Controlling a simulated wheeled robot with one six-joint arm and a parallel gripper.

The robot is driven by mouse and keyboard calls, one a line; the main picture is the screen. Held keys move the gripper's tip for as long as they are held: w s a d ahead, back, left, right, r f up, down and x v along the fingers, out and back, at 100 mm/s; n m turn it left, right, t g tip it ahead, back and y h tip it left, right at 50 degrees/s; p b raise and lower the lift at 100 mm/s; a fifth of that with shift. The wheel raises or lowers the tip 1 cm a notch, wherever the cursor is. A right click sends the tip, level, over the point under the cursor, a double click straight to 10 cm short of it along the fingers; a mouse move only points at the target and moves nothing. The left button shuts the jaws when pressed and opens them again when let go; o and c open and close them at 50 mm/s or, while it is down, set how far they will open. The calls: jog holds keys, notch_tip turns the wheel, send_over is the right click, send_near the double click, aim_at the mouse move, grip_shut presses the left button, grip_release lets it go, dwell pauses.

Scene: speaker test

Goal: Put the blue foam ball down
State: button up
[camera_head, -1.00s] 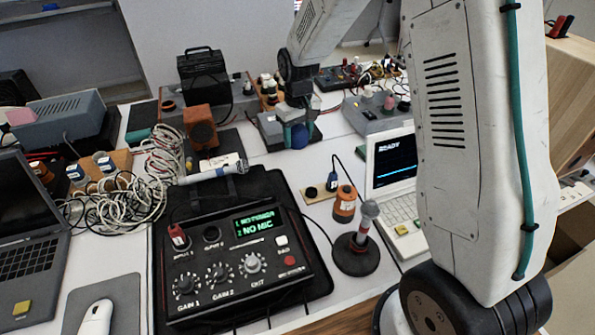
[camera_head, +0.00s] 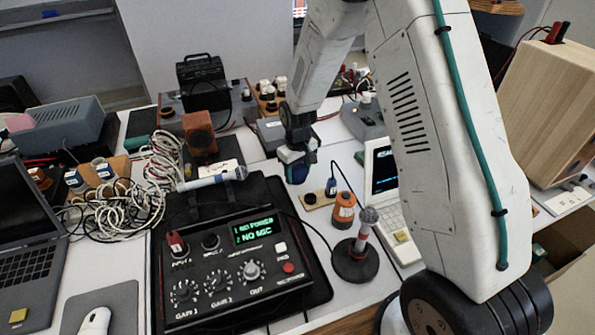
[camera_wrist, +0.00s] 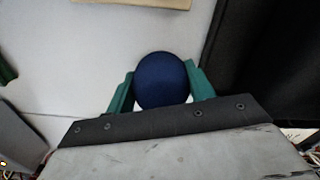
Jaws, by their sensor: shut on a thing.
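My gripper (camera_wrist: 160,88) has green fingers, shut on the dark blue foam ball (camera_wrist: 160,78) in the wrist view. In the head view the ball (camera_head: 298,172) hangs below my gripper (camera_head: 296,156), over the white table behind the audio box. In the wrist view, white table surface (camera_wrist: 60,70) lies beneath and left of the ball, and a black mat edge (camera_wrist: 262,60) lies to the right. I cannot tell how high the ball is above the table.
The audio box (camera_head: 228,262) on its black mat stands in front of the ball. A handheld microphone (camera_head: 212,178) and tangled cables (camera_head: 150,185) lie left.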

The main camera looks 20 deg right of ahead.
jog(key=o, duration=0.7)
jog(key=shift+f, duration=0.1)
jog(key=shift+c, duration=0.2)
notch_tip(320, 180, up, 12)
jog(key=shift+r, duration=0.2)
jog(key=s+d+r+m, duration=0.2)
jog(key=s+r, duration=1.4)
jog(key=r, duration=0.1)
jog(key=s+r+m+t, duration=0.1)
jog(key=s+r, duration=0.1)
jog(key=s, duration=1.6)
jog(key=shift+s+d+r+m, duration=0.3)
jog(key=shift+d+r, duration=0.05)
jog(key=shift+d, duration=0.1)
